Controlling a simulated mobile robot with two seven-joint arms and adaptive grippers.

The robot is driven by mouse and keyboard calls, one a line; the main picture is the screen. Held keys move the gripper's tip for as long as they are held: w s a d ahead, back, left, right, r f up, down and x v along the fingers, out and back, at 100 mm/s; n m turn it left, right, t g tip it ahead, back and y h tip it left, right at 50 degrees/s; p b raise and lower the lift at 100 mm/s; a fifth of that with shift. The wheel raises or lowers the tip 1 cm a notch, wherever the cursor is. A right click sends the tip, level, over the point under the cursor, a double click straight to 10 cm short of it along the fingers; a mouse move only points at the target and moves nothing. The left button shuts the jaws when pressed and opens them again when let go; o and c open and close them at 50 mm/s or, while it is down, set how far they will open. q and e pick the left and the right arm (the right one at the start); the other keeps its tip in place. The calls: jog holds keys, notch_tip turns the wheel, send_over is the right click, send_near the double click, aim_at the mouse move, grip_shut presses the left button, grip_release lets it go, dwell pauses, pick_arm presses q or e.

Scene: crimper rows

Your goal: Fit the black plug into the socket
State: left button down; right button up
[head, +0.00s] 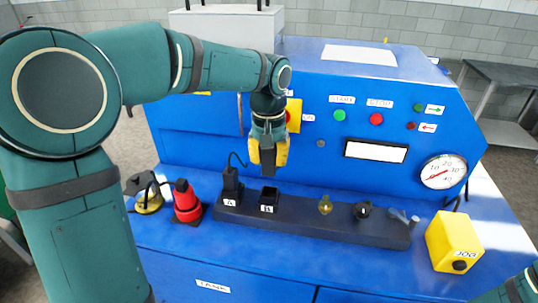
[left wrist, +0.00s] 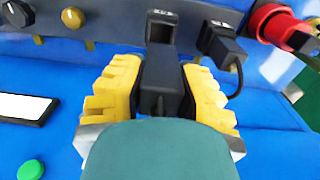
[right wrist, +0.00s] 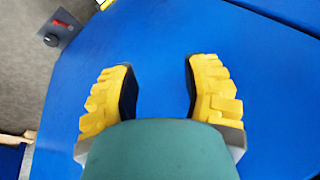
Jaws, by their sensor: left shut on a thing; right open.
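My left gripper (head: 268,151) is shut on a black plug (head: 268,167), which hangs below its yellow fingers. The plug also shows between the fingers in the left wrist view (left wrist: 160,82). Below it, in the head view, the open black socket marked B (head: 269,196) stands on a dark strip. The socket shows just beyond the plug in the left wrist view (left wrist: 162,28), apart from it as far as I can tell. A black corded connector (head: 231,185) sits at position A. My right gripper (right wrist: 160,88) is open and empty above a blue surface.
The dark strip (head: 310,224) also carries a brass knob (head: 325,205), a black knob (head: 362,210) and a grey part. A red-and-black part (head: 187,201) stands left of it, a yellow box (head: 455,242) right. The blue panel rises behind.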

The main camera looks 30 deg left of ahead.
aim_at(269, 174)
pick_arm(q)
jog(key=shift+f+b, duration=1.65)
jog(key=shift+f, duration=1)
jog(key=shift+p, duration=0.45)
jog(key=shift+f+b, duration=1.05)
jog(key=shift+f, duration=0.6)
jog(key=c, duration=0.7)
grip_release()
jog(key=shift+r, duration=0.1)
notch_tip(269, 174, up, 12)
jog(key=shift+f, duration=0.1)
